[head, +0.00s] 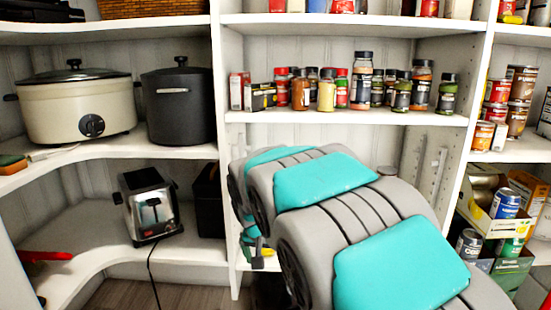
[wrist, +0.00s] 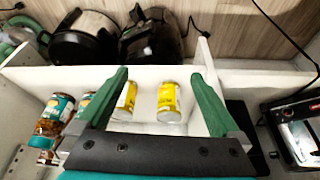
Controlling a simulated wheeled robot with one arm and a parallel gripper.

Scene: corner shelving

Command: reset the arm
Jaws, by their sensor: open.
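My arm, grey with teal pads, rises in front of the middle shelving in the head view and hides much of its lower part. My gripper (wrist: 158,75) shows in the wrist view with its two green fingers wide apart. Nothing is held between them. Two yellow cans (wrist: 168,102) stand on a white shelf (wrist: 150,76), seen between the fingers; I cannot tell how far below they are. In the head view, only a small green part near my gripper shows beside the arm, low at the shelf divider.
A toaster (head: 150,205) stands on the left lower shelf, below a slow cooker (head: 76,105) and a black pot (head: 178,104). Spice jars (head: 362,82) line the middle shelf. Jars (wrist: 55,118) stand left of the cans. Dark appliances (wrist: 85,40) sit on the floor beyond the shelf edge.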

